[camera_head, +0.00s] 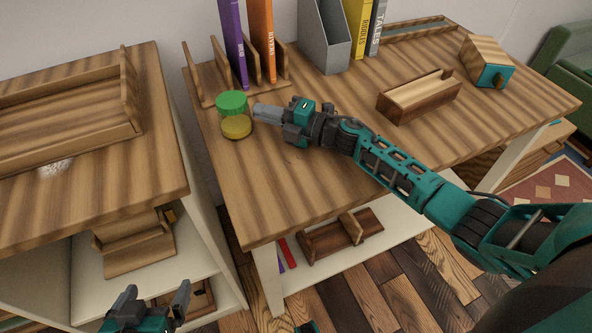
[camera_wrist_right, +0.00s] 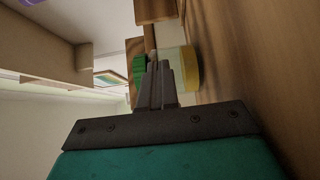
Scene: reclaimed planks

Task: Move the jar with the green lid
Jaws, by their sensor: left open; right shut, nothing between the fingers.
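The jar (camera_head: 236,125) has a green lid (camera_head: 231,101) and a yellowish lower part. It stands upright near the left end of the wooden desk. My right gripper (camera_head: 258,111) is shut and empty, its fingertips just to the right of the jar; I cannot tell whether they touch it. In the right wrist view the jar (camera_wrist_right: 188,68) and its green lid (camera_wrist_right: 139,68) show beyond the shut fingers (camera_wrist_right: 157,72), which hide part of it. My left gripper (camera_head: 152,298) is open and empty, low at the bottom left, in front of the left wooden unit.
Behind the jar, a wooden rack (camera_head: 205,78) holds a purple book (camera_head: 234,45) and an orange book (camera_head: 262,40). A grey file holder (camera_head: 324,40) stands further right. A wooden box (camera_head: 419,97) is right of my right arm. A gap separates the desk from the left unit (camera_head: 90,165).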

